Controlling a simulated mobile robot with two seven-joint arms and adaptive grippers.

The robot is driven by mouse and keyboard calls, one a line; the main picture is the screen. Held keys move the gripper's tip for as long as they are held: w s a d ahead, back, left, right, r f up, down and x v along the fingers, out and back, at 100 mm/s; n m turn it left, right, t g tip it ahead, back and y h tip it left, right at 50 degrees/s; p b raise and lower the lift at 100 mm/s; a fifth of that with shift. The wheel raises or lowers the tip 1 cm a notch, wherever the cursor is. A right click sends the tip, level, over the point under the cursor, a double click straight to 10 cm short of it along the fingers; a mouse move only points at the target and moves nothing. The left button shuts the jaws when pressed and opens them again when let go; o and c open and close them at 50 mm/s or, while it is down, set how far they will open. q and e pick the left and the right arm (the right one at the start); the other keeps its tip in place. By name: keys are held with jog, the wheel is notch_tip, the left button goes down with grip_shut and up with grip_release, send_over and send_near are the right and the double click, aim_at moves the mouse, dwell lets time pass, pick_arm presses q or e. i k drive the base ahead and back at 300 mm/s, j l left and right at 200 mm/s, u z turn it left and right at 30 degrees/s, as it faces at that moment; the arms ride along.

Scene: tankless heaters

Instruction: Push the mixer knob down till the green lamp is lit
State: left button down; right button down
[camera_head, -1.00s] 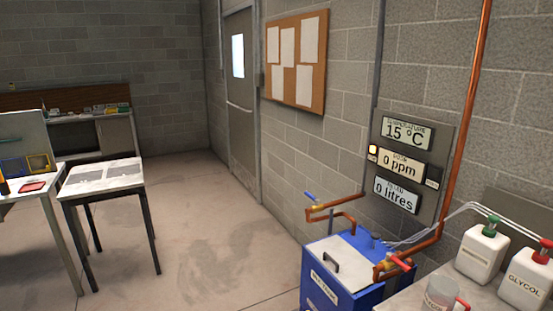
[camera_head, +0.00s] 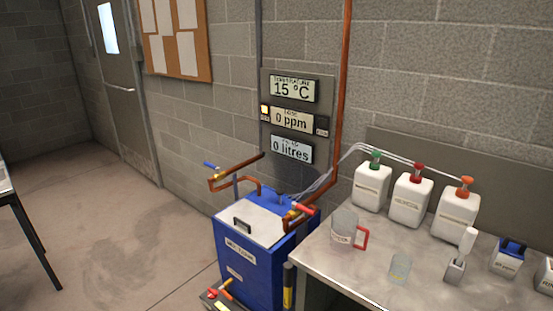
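A blue tank (camera_head: 262,262) with a pale lid (camera_head: 252,219) stands against the wall. A small dark fitting (camera_head: 281,197) sits at the back of its lid; I cannot tell whether it is the mixer knob. On the wall above is a panel with a temperature display (camera_head: 294,88) reading 15 °C, a display (camera_head: 291,119) reading 0 ppm and a display (camera_head: 291,149) reading 0 litres. A small pale yellow lamp (camera_head: 264,109) glows left of the ppm display. I see no lit green lamp. Neither of my grippers is in view.
Copper pipes with a blue-handled valve (camera_head: 210,165) and a red-handled valve (camera_head: 304,209) rise around the tank. A metal bench (camera_head: 345,265) at right holds a jug (camera_head: 344,226), a beaker (camera_head: 400,268) and several pump bottles. Open floor (camera_head: 120,240) lies left.

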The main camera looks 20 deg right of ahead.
aim_at(279, 192)
jog(key=j+z, duration=0.9)
jog(key=i+j, duration=0.05)
